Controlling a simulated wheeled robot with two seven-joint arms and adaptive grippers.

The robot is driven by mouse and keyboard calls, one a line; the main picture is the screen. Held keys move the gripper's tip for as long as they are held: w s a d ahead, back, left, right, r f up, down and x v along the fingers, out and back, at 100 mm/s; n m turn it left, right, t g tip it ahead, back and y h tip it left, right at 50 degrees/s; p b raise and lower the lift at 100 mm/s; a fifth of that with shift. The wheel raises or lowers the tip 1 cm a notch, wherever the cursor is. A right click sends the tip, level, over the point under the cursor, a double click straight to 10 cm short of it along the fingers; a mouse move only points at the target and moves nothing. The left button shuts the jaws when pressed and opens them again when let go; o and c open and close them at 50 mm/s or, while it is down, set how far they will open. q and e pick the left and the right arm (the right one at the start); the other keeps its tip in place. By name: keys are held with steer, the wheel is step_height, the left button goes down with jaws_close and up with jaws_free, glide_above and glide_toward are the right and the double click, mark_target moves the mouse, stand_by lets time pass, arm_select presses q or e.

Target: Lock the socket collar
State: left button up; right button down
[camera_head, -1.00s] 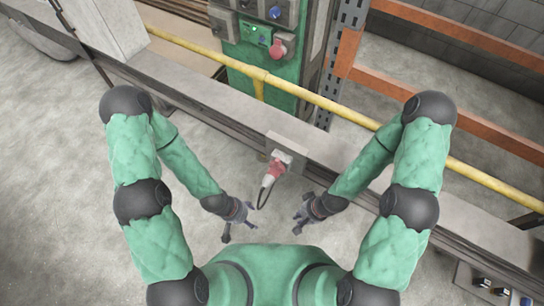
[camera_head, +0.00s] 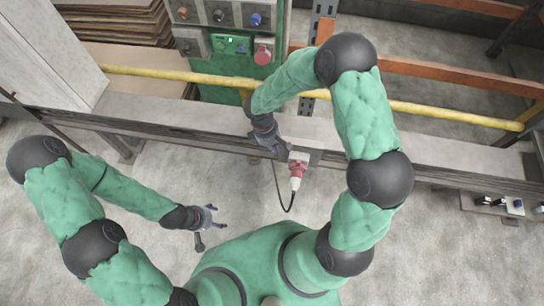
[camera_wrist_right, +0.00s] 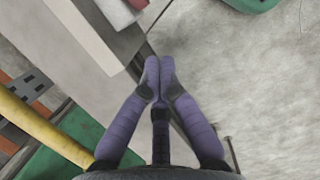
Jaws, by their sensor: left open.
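The red socket collar (camera_head: 297,168) shows in the head view, on a small grey box (camera_head: 303,156) at the edge of the grey beam. A white plug body (camera_head: 295,183) hangs below it with a black cable. How the collar is turned is too small to tell. My right gripper (camera_head: 274,148) is just left of the box, above the beam, apart from the collar. In the right wrist view its purple fingertips (camera_wrist_right: 160,78) meet with nothing visible between them. A corner of the box with a red part (camera_wrist_right: 138,3) shows at the top there. My left gripper (camera_head: 208,224) is open and empty over the floor.
The long grey beam (camera_head: 400,168) runs across the view, with a yellow pipe (camera_head: 420,110) behind it. A green panel (camera_head: 230,60) with several sockets stands at the back. An orange rack rail (camera_head: 450,78) is behind on the right. The floor in front is clear.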

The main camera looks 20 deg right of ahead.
mark_target(298, 163)
arm_select(q)
steer(key=shift+a, duration=0.25)
arm_select(e)
steer(key=shift+w+r, duration=0.35)
arm_select(q)
steer(key=shift+f+b, duration=2.1)
steer(key=shift+b, duration=0.05)
arm_select(e)
steer(key=shift+s+d+f, duration=0.55)
steer(key=shift+d+f, duration=0.35)
steer(key=shift+f, duration=0.75)
steer(key=shift+s+d+f, duration=0.6)
steer(key=shift+d+f, duration=0.35)
steer(key=shift+f, duration=0.65)
steer(key=shift+s+d+f, duration=0.55)
steer(key=shift+d+f, duration=0.35)
steer(key=shift+f, duration=0.75)
arm_select(q)
steer(key=shift+r+p, duration=0.5)
arm_select(e)
steer(key=shift+s+d+r+t+y, duration=0.3)
steer(key=shift+d+t+y, duration=0.2)
steer(key=shift+d, duration=0.05)
